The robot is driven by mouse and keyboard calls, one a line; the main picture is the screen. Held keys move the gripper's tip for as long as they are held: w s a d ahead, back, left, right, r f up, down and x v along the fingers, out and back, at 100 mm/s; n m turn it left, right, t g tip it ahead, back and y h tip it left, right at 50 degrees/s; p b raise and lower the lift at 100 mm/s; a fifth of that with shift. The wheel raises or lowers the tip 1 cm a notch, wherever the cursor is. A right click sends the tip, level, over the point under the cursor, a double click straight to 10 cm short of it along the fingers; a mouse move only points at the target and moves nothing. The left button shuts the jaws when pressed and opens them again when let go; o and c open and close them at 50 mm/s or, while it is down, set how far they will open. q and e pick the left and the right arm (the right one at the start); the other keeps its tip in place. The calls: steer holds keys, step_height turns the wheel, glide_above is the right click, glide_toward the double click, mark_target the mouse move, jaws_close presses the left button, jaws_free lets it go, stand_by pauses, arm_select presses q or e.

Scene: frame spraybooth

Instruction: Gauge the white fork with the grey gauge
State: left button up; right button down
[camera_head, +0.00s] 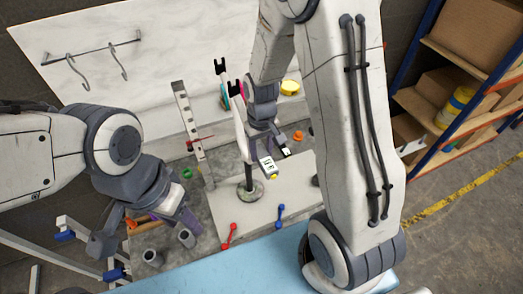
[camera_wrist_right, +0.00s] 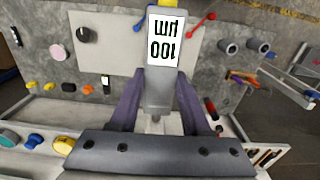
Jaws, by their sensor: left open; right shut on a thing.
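The white fork (camera_head: 241,136) stands upright on a round dark base, its two black tips at the top. My right gripper (camera_head: 277,143) is shut on the grey gauge (camera_head: 266,161), just right of the fork's lower part. In the right wrist view, the gauge (camera_wrist_right: 158,92) sits between the purple fingers (camera_wrist_right: 158,105), its white display reading 100 µm upside down. I cannot tell whether the gauge touches the fork. The fork cannot be made out in the wrist view. My left gripper (camera_head: 146,232) is open and empty at the lower left, near grey cups.
A pale board (camera_head: 285,192) lies under the fork's base. A red tool (camera_head: 229,237) and a blue tool (camera_head: 280,216) lie in front. A perforated upright (camera_head: 193,132) stands left of the fork. Grey cups (camera_head: 152,258) stand at the front left. Shelves (camera_head: 460,100) are at right.

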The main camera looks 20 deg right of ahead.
mark_target(274, 176)
steer(key=shift+s+d, duration=0.15)
steer(key=shift+s, duration=1.85)
steer(key=shift+s+d, duration=0.1)
steer(key=shift+s, duration=1.9)
steer(key=shift+s, duration=0.1)
